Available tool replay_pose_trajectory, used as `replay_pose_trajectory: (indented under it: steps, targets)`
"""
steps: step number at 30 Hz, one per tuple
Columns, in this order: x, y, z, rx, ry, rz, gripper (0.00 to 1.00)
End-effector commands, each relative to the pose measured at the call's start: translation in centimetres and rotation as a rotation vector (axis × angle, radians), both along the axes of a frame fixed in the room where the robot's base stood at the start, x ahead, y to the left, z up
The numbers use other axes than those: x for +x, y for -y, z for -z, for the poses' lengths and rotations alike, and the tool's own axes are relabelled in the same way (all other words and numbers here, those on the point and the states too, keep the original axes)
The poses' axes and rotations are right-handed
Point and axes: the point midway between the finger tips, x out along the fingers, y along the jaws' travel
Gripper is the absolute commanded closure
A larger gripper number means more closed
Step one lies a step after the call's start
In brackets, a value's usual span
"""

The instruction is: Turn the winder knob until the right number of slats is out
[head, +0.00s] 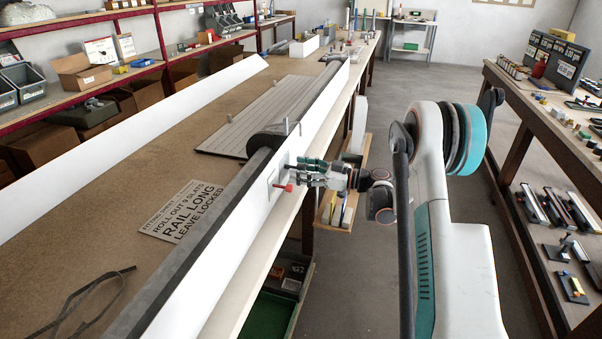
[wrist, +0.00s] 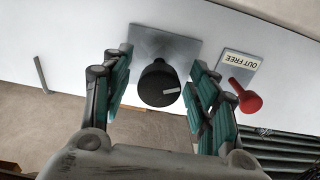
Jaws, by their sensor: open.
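In the wrist view the dark round winder knob (wrist: 160,88) with a pale mark stands on a grey plate (wrist: 180,48). My gripper (wrist: 161,82) is open, with one teal-padded finger on each side of the knob and gaps showing. In the head view my gripper (head: 296,171) is at the white rail (head: 312,128) and hides the knob. A red lever (wrist: 245,97) sits right of the knob, beside a label reading "OUT FREE" (wrist: 240,63). Grey slats (head: 240,126) lie flat on the bench beyond the dark roll (head: 268,141).
A sign (head: 183,212) on the bench reads "ROLL OUT 9 SLATS, RAIL LONG, LEAVE LOCKED". A long white board (head: 130,140) stands along the bench's left side. A dark strap (head: 85,300) lies near the front. Open floor (head: 385,300) separates this bench from the right one.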

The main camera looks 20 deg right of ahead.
Motion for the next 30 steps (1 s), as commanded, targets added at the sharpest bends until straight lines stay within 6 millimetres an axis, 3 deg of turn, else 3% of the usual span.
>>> replay_pose_trajectory:
  steps: [9,15,30]
  targets:
    - [0.15,-0.17,-0.03,0.000,0.000,0.001,0.46]
    - [0.14,-0.17,-0.03,0.000,0.000,0.001,0.91]
    - [0.14,-0.18,0.01,0.052,-0.071,0.000,0.92]
